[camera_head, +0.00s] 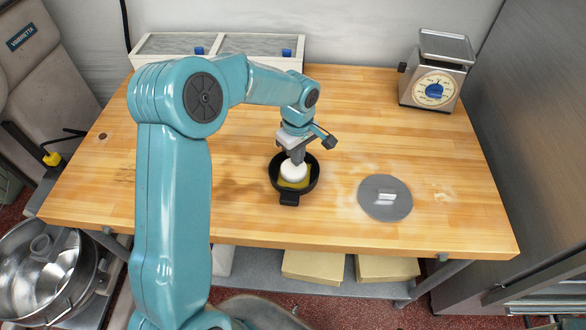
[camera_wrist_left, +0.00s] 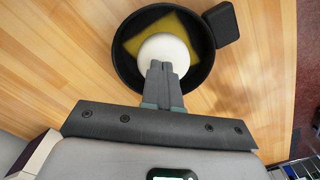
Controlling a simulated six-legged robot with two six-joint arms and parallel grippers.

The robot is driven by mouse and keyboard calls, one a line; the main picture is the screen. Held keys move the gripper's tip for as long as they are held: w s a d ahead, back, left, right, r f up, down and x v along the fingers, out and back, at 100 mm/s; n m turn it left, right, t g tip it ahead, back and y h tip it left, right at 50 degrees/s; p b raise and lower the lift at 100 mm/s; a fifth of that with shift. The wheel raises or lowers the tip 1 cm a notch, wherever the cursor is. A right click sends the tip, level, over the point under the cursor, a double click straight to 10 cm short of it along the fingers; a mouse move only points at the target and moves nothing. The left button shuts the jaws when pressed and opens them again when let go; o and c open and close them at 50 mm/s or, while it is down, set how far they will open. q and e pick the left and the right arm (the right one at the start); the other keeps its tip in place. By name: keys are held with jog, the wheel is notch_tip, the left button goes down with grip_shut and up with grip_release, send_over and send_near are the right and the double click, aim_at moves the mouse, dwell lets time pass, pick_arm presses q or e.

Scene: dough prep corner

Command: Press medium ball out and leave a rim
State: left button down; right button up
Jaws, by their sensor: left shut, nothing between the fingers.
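The dough ball (camera_head: 293,171) is white and round and sits on a yellow sheet (camera_head: 298,184) in a small black pan (camera_head: 314,178) on the wooden table. In the left wrist view the ball (camera_wrist_left: 160,46) shows near the middle of the pan (camera_wrist_left: 126,66). My left gripper (camera_head: 298,160) is shut and empty. Its fingertips (camera_wrist_left: 161,66) point down at the ball and overlap its edge in both views; I cannot tell whether they touch it. My right gripper is not in view.
A grey round disc (camera_head: 398,204) with a handle lies right of the pan. A dial scale (camera_head: 434,80) stands at the back right. Two white bins (camera_head: 262,46) with blue latches stand at the back left. The wooden table (camera_head: 240,220) is clear around the pan.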

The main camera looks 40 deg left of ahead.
pick_arm(q)
jog(key=shift+f, duration=0.15)
jog(key=shift+f+b, duration=0.45)
jog(key=shift+b, duration=0.05)
jog(key=shift+f+b, duration=0.5)
dwell(1.6)
jog(key=shift+r, duration=0.1)
dwell(0.7)
jog(key=shift+r+p, duration=0.95)
jog(key=shift+r, duration=0.5)
